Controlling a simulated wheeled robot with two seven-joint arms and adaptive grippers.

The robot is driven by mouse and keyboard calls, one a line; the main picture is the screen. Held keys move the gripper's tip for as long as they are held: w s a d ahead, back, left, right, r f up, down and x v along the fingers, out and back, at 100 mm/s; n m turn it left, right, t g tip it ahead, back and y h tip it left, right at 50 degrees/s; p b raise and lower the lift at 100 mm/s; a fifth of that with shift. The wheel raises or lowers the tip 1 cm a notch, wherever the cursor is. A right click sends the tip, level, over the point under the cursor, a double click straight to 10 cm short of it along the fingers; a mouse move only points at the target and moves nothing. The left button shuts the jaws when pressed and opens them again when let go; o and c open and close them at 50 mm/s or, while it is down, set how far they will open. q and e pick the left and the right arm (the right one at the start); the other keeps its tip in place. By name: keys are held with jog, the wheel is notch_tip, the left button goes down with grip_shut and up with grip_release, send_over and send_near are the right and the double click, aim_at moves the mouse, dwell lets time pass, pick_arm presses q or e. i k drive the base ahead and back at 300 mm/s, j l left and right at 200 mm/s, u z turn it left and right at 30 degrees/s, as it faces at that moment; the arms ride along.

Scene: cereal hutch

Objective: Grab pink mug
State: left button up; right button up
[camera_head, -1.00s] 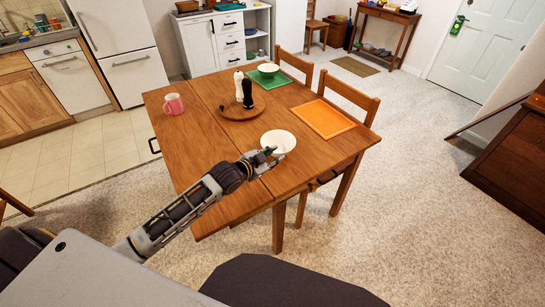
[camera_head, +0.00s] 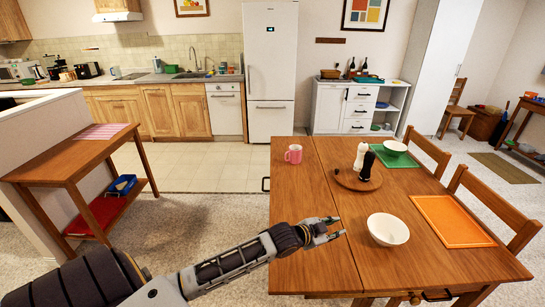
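The pink mug (camera_head: 293,154) stands upright near the far left corner of the wooden dining table (camera_head: 312,197). Its handle seems to be on the left side. My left gripper (camera_head: 337,229) is over the table's near left part, to the left of a white bowl. Its fingers are spread apart with nothing between them. It is well apart from the mug, which is farther back. My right gripper is not in view.
The white bowl (camera_head: 388,230) is right of my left gripper. Salt and pepper mills (camera_head: 366,164) stand on a round wooden board (camera_head: 350,182) right of the mug. An orange placemat (camera_head: 452,221) and chairs are at the right. The tabletop between gripper and mug is clear.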

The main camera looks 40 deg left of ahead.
aim_at(293, 155)
jog(key=u, duration=1.05)
jog(key=i+j+z, duration=0.4)
jog(key=j, duration=0.2)
jog(key=i+j+z, duration=0.35)
jog(key=j, duration=0.3)
jog(key=i+j+z, duration=0.1)
jog(key=j+z, duration=0.3)
jog(key=j, duration=0.3)
jog(key=j+z, duration=0.4)
jog(key=j, duration=0.35)
jog(key=j+z, duration=0.35)
jog(key=j, duration=0.5)
jog(key=k+j+z, duration=0.15)
jog(key=j+z, duration=0.25)
jog(key=j, duration=0.35)
jog(key=k+j+z, duration=0.25)
jog(key=j+z, duration=0.15)
jog(key=j, duration=0.35)
